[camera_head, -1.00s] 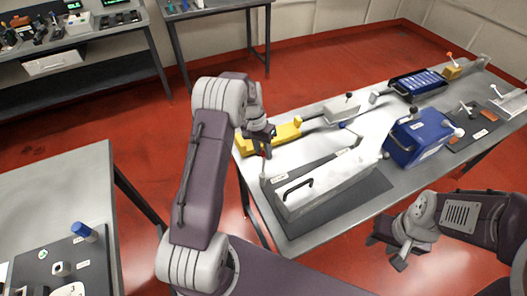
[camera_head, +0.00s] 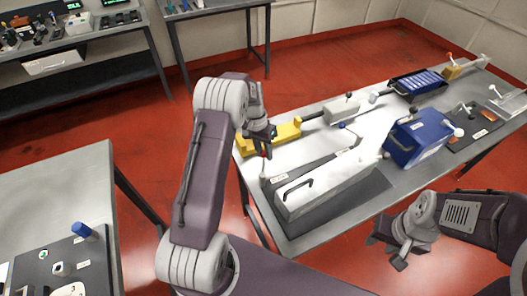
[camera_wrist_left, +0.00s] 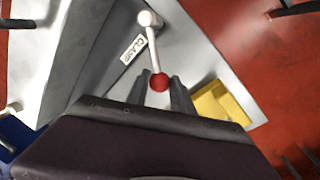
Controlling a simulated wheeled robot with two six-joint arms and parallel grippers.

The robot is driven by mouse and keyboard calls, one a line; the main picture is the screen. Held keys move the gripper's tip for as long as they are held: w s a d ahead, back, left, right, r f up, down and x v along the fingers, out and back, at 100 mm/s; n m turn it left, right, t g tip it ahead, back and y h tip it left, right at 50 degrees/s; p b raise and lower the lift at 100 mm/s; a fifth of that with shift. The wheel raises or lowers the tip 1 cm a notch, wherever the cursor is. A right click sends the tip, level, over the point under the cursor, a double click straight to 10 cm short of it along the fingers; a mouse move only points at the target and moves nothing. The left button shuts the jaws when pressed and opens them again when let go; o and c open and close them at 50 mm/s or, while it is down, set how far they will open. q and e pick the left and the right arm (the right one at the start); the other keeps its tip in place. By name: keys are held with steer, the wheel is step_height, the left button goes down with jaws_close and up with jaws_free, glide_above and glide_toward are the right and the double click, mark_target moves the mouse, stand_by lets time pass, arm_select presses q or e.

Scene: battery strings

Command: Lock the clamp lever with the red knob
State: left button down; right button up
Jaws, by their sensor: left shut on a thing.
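The clamp lever (camera_wrist_left: 154,48) is a pale rod on a white pivot beside a "CLAMP" label, at the near left end of the long grey-white housing (camera_head: 325,188). In the head view the lever stands up from the table with its red knob (camera_head: 264,155) on top. In the left wrist view the red knob (camera_wrist_left: 159,82) sits between my left fingertips. My left gripper (camera_head: 267,147) is shut on the knob; its fingers (camera_wrist_left: 159,88) flank it. My right gripper (camera_head: 388,252) hangs off the table's front side, fingers apart and empty.
A yellow block (camera_head: 280,135) stands just behind the left gripper. A blue box (camera_head: 415,138) with a handle is right of the housing. A separate grey table (camera_head: 60,190) stands at left, with red floor between.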

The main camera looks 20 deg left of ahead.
arm_select(q)
steer(key=shift+w+d+r+m+p, duration=0.15)
steer(key=shift+w+d+m+p, duration=0.15)
steer(key=shift+d+m, duration=0.5)
steer(key=s+d+m+p, duration=0.1)
steer(key=d+m, duration=0.1)
steer(key=m, duration=0.2)
steer(key=d+m+g+y, duration=0.1)
steer(key=d+m, duration=0.2)
steer(key=s+d+m+p, duration=0.1)
steer(key=d+m, duration=0.1)
steer(key=m, duration=0.2)
steer(key=shift+s+d+m+g+y+p, duration=0.2)
steer(key=shift+s+m+g+y+p, duration=0.1)
steer(key=shift+s+g+p, duration=0.1)
steer(key=shift+s+d+m+y, duration=0.15)
steer(key=shift+s+d+m, duration=0.2)
steer(key=shift+m, duration=0.35)
steer(key=shift+s+d+m+y, duration=0.15)
steer(key=shift+s+d+m, duration=0.1)
steer(key=shift+s+m, duration=0.35)
steer(key=shift+w, duration=0.15)
steer(key=shift+f, duration=0.2)
steer(key=c, duration=1.1)
jaws_free()
steer(key=shift+s, duration=0.2)
steer(key=shift+d+r, duration=0.1)
